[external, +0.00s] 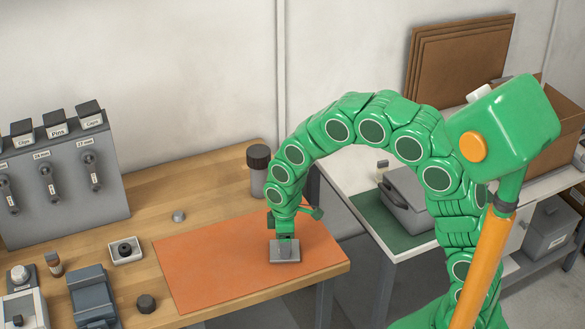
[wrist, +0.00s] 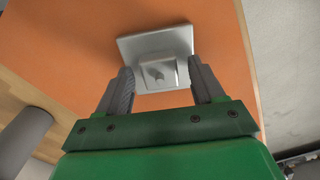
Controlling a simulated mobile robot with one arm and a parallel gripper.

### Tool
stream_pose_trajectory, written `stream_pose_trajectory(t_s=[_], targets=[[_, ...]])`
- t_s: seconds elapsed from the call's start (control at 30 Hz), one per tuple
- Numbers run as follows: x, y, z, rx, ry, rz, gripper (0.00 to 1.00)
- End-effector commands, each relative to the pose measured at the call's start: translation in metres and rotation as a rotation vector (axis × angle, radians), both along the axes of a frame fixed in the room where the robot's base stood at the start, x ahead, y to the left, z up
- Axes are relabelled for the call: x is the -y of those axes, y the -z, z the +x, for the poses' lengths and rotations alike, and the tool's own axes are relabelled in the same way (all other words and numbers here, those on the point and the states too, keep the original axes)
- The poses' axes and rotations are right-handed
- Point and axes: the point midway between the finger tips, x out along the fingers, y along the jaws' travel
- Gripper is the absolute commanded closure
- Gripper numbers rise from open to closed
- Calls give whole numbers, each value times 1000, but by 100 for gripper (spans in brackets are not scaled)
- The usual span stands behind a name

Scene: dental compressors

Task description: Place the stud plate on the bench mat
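The stud plate (external: 285,255) is a grey square plate with a raised block and a small stud. It lies flat on the orange bench mat (external: 205,268), near the mat's right part. My gripper (external: 285,241) points down just above the plate. In the wrist view the plate (wrist: 127,48) is ahead of my gripper (wrist: 160,68). The fingers stand on either side of the raised block, with narrow gaps showing, so the gripper looks open. The mat (wrist: 60,45) fills most of the wrist view. In the external view the fingertips are partly hidden.
A dark-capped cylinder (external: 258,170) stands behind the mat. A grey rack (external: 62,180) stands at the back left. Much of the mat is clear.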

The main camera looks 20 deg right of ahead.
Motion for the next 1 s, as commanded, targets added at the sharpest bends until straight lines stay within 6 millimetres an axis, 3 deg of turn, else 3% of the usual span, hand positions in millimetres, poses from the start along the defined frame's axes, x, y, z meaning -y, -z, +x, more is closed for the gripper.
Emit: stream_pose_trajectory(t_s=[0.23, 0.37, 0.8, 1.0], targets=[[0, -3, 0, 0, 0, 0, 32], [0, -15, 0, 0, 0, 0, 32], [-1, -93, 1, 3, 0, 2, 32], [0, -115, 0, 0, 0, 0, 32]])
